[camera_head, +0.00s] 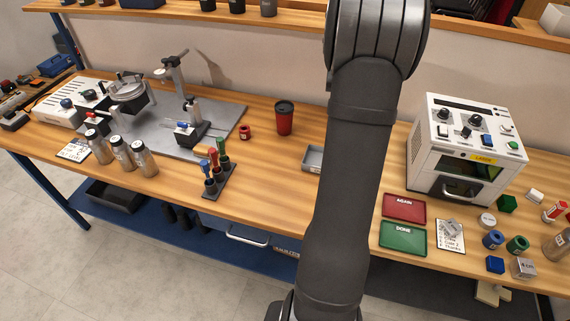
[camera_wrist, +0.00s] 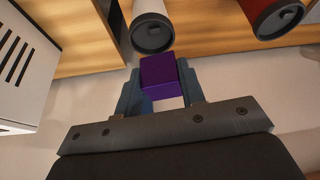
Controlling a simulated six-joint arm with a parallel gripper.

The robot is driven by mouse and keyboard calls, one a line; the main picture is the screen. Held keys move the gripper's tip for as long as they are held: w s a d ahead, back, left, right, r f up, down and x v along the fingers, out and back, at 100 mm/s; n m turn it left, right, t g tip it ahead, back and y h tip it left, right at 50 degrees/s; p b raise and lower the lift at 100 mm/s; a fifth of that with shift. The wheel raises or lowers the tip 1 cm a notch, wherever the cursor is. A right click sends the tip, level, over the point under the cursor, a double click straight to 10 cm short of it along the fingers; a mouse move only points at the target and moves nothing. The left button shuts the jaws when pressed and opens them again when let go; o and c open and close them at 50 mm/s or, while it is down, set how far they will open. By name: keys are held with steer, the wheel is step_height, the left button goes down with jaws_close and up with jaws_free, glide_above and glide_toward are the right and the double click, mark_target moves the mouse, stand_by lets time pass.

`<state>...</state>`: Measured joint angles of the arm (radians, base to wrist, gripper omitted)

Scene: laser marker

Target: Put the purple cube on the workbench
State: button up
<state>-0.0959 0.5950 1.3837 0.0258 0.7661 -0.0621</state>
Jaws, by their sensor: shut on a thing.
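The purple cube (camera_wrist: 161,74) sits between the two fingers of my gripper (camera_wrist: 160,86) in the wrist view. My gripper is shut on it, and its faces show clear of the fingertips. The workbench (camera_head: 275,178) is a long wooden table across the head view. In the head view my arm hides the gripper and the cube, so I cannot tell there how high the cube is held.
A white vented box (camera_wrist: 22,62) is at left. In the head view, the laser machine (camera_head: 462,150) stands right; bare wood lies left of my arm.

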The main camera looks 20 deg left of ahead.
steer(key=w+a+f+m, duration=0.1)
steer(key=a+f, duration=0.1)
steer(key=a, duration=1.1)
steer(key=w+a+f, duration=0.1)
steer(key=a+f, duration=0.2)
steer(key=a, duration=1.1)
steer(key=shift+m+h, duration=0.3)
steer(key=f, duration=0.2)
steer(key=a+f, duration=0.1)
steer(key=f, duration=0.2)
steer(key=a+f, duration=0.1)
steer(key=f, duration=0.1)
steer(key=shift+s+a+f, duration=0.25)
steer(key=shift+s+f, duration=0.1)
steer(key=shift+f, duration=2.15)
steer(key=shift+f, duration=0.15)
steer(key=o, duration=1.1)
